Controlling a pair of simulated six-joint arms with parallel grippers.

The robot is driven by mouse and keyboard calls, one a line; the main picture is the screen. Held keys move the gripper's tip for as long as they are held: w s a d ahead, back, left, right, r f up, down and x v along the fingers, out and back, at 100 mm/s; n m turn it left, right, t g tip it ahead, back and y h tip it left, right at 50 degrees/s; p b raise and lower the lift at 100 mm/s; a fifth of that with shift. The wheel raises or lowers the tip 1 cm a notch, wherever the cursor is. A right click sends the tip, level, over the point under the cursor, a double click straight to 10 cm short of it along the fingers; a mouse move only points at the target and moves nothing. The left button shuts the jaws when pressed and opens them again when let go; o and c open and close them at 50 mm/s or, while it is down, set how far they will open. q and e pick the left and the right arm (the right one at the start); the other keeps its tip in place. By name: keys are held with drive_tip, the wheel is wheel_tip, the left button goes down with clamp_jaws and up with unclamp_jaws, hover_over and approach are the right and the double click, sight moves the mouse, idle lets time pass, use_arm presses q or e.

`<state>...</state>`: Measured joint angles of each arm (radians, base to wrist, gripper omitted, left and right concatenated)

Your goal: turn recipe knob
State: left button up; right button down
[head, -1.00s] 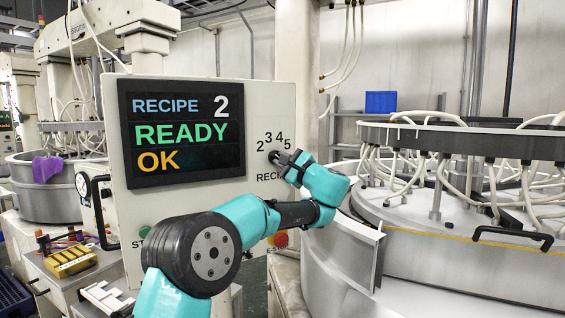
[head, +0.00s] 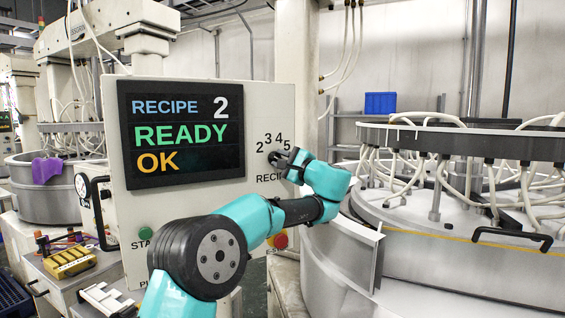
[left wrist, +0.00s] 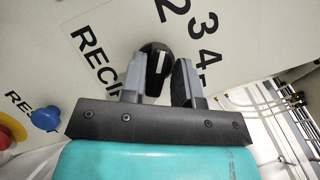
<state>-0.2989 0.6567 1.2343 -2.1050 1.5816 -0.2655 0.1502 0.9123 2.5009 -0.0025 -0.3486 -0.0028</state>
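The recipe knob (left wrist: 154,60) is round and black with a white pointer mark, on the light control panel. In the left wrist view it lies between and just beyond the fingertips of my left gripper (left wrist: 159,72). The fingers stand apart, with a gap beside the knob; the left finger hides part of it. In the head view my left gripper (head: 290,160) is at the panel's right side, under the numbers 2 to 5, and largely covers the knob. The panel display (head: 187,133) reads RECIPE 2, READY, OK. My right gripper is not in view.
A red emergency-stop button (head: 281,240) and a green start button (head: 145,233) sit lower on the panel. A blue button (left wrist: 45,118) shows in the wrist view. The large round lapping machine (head: 450,245) with hoses stands close on the right.

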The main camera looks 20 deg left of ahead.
use_arm(q)
drive_tip(key=shift+o, duration=0.8)
drive_tip(key=shift+a+f, duration=0.1)
drive_tip(key=shift+a, duration=0.2)
drive_tip(key=shift+d+f, duration=0.1)
drive_tip(key=shift+f, duration=0.05)
drive_tip(key=shift+d+f, duration=0.1)
drive_tip(key=v, duration=1.7)
drive_tip(key=shift+d+r, duration=0.25)
drive_tip(key=shift+r, duration=0.05)
drive_tip(key=shift+s, duration=0.1)
